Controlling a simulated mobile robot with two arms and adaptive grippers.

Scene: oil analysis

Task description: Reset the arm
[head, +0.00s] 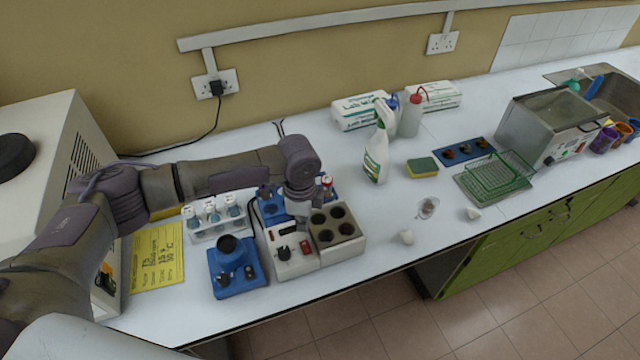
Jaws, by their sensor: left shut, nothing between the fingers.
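My left arm comes in from the left and reaches over the bench, bent down at the wrist. My left gripper (298,211) points down above the back of the white block heater (280,233). It is shut with nothing seen in it, and its fingertips are small and partly merged with the heater behind. I cannot tell whether it touches the heater. The heater has a block with several round dark wells (333,226). My right gripper does not show.
A blue device (236,267) and a rack of bottles (214,218) stand left of the heater. A spray bottle (376,150), sponge (422,167), green wire rack (494,175) and metal bath (550,125) stand to the right.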

